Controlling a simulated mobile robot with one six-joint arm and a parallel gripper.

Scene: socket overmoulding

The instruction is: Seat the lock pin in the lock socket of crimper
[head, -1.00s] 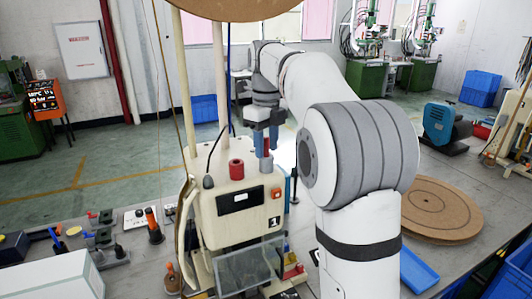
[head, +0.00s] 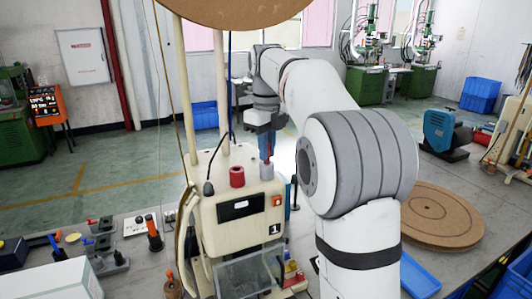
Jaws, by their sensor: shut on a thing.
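The crimper (head: 212,212) is a cream machine marked 1, standing on the bench in the middle of the head view. On its top are a red round cap (head: 237,177) and a grey upright cylinder (head: 267,171), which looks like the lock socket. My gripper (head: 267,154) points down just above this cylinder.
Poles (head: 223,100) and hanging cables rise behind the crimper, left of my gripper. A clear guard box (head: 243,275) is on its front. Small tools and an orange-handled tool (head: 153,231) lie on the bench to the left. A brown round board (head: 440,215) lies right.

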